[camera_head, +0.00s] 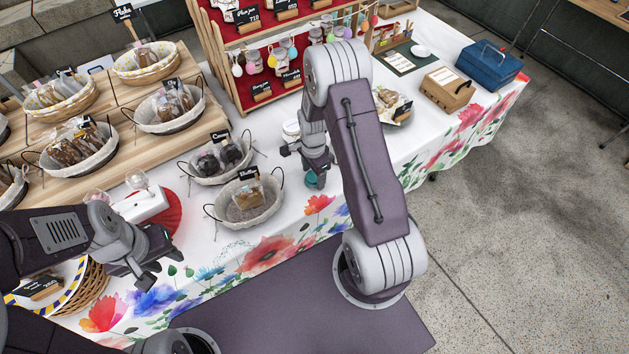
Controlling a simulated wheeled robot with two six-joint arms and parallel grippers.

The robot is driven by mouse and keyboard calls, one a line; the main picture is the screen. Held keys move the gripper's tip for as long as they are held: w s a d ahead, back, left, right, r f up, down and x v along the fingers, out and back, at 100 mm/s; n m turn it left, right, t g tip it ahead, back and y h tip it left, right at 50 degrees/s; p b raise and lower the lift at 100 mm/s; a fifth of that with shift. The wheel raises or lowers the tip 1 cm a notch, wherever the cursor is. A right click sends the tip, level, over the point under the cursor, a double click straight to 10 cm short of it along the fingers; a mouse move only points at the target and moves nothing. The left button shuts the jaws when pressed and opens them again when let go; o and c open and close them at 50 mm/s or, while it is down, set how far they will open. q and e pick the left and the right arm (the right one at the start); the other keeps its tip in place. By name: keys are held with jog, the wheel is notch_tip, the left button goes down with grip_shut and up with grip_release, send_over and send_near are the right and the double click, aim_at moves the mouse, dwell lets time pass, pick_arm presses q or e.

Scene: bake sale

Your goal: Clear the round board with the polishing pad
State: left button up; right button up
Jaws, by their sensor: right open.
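A red round board (173,219) shows at the front edge of the table on the left, partly covered by a white box-like object (142,206). Its far and left parts are hidden. A small teal round item (316,181), which may be the polishing pad, lies at the table's front edge just below my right gripper (301,158). My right gripper is open; I cannot tell whether it touches the teal item. My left gripper (158,268) hangs in front of the table edge, nearer than the red board. Its fingers look apart with nothing between them.
Wire-handled baskets of baked goods (249,217) stand close between the two grippers. A white jar (291,131) is behind the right gripper. A red display rack (262,85) stands at the back. A brown box (447,92) and blue box (489,67) are at right. A wicker basket (91,288) is near left.

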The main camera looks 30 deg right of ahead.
aim_at(313, 176)
jog(key=c, duration=1.2)
notch_tip(313, 176, up, 5)
jog(key=p, duration=0.4)
jog(key=shift+r+p, duration=0.1)
jog(key=shift+p, duration=0.2)
